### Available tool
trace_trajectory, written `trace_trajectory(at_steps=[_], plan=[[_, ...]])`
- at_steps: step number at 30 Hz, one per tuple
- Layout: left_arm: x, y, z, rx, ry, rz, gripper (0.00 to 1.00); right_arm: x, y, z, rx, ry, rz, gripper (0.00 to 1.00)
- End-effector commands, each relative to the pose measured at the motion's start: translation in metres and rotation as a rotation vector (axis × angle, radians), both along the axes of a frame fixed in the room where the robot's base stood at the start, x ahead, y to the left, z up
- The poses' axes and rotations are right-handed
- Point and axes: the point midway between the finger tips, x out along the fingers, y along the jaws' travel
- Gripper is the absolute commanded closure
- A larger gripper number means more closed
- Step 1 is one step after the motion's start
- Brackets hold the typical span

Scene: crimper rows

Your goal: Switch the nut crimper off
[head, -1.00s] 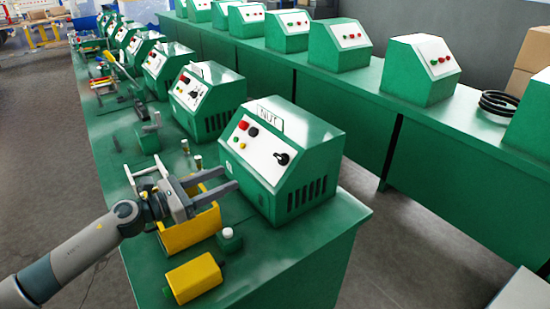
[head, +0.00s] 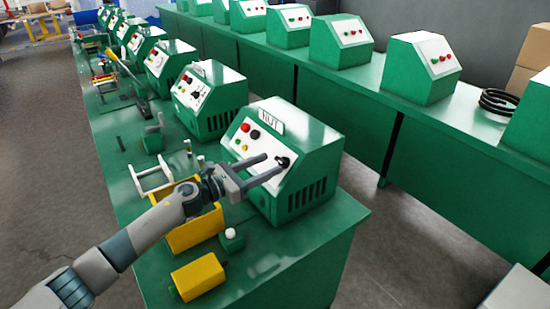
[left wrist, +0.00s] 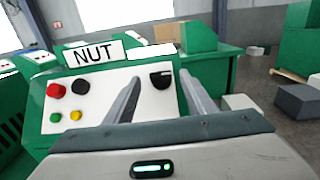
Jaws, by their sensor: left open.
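The nut crimper (head: 311,152) is a green box with a sloped white panel and a NUT label (head: 271,120), which also reads clearly in the left wrist view (left wrist: 94,53). The panel carries a red button, a black button, a small green and a small yellow button on the left. A black rotary knob (left wrist: 160,79) sits on the right of the panel; it is partly covered by a fingertip in the head view (head: 283,162). My left gripper (head: 274,167) is open, its two fingers pointing at the panel around the knob's area. I cannot tell whether they touch it. My right gripper is not in view.
A yellow open box (head: 183,236), a yellow block (head: 197,277) and a green block with a white button (head: 231,240) stand on the green bench in front of the crimper. More green machines line the bench behind. Another row of green machines (head: 420,70) stands across the aisle.

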Motion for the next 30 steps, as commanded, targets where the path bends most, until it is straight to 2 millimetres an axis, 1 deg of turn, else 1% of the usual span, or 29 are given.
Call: trace_trajectory(at_steps=[1,7,12,20,21,26,30], plan=[[0.005,-0.008,0.002,-0.003,0.002,-0.001,0.50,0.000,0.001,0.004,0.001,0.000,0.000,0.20],[0.017,-0.024,0.002,-0.001,0.000,-0.001,0.50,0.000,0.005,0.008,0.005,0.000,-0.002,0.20],[0.021,-0.029,0.000,-0.001,0.001,0.000,0.50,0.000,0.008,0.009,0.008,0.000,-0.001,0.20],[0.021,-0.030,0.000,-0.001,0.001,-0.001,0.50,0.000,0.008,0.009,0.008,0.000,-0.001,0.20],[0.021,-0.030,0.000,-0.001,0.001,-0.001,0.52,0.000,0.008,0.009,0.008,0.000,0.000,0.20],[0.021,-0.030,0.000,0.000,0.000,-0.001,0.91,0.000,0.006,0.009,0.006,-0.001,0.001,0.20],[0.021,-0.030,0.000,-0.001,0.001,0.000,0.91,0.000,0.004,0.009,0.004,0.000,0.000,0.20]])
